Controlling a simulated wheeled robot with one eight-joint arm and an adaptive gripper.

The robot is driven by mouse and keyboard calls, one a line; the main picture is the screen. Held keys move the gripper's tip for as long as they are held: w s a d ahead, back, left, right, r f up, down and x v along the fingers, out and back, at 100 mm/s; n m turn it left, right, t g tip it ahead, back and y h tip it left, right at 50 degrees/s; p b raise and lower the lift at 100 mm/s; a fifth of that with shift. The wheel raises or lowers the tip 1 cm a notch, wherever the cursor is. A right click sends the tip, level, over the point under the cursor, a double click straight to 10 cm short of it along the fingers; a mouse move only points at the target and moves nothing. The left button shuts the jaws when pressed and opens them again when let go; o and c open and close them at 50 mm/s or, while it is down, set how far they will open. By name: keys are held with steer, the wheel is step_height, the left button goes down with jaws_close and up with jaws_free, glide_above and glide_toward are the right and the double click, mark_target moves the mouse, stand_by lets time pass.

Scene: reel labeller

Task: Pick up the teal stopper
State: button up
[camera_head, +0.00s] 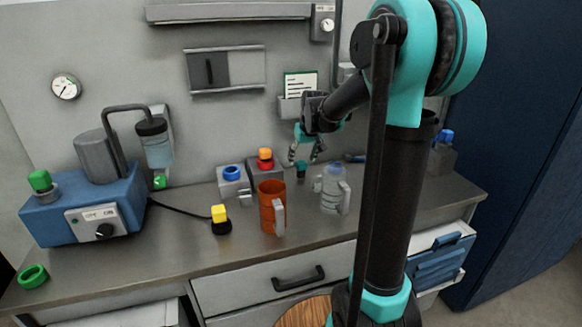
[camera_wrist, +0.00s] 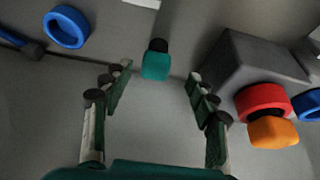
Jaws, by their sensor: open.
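The teal stopper (camera_head: 301,170) stands on the bench below my gripper in the head view. In the wrist view the teal stopper (camera_wrist: 156,65), with a black end, shows ahead between the two fingers, near their tips. My gripper (camera_head: 304,156) is open and points down over the back of the bench. In the wrist view my gripper (camera_wrist: 159,80) has its fingers spread on either side, with a gap to the stopper and nothing held.
A box with a red ring (camera_wrist: 262,101) and orange block (camera_wrist: 273,132) is close beside the right finger. An orange mug (camera_head: 268,207) and a pale jug (camera_head: 332,190) stand in front. A blue-handled tool (camera_head: 354,158) lies to the right.

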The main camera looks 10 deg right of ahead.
mark_target(302, 164)
steer(key=shift+d+x, duration=0.1)
steer(key=shift+x, duration=1.65)
steer(key=shift+d+x, duration=0.15)
steer(key=shift+x, duration=1.65)
steer(key=shift+r, duration=0.1)
steer(key=shift+c, duration=0.3)
steer(key=c, duration=1.2)
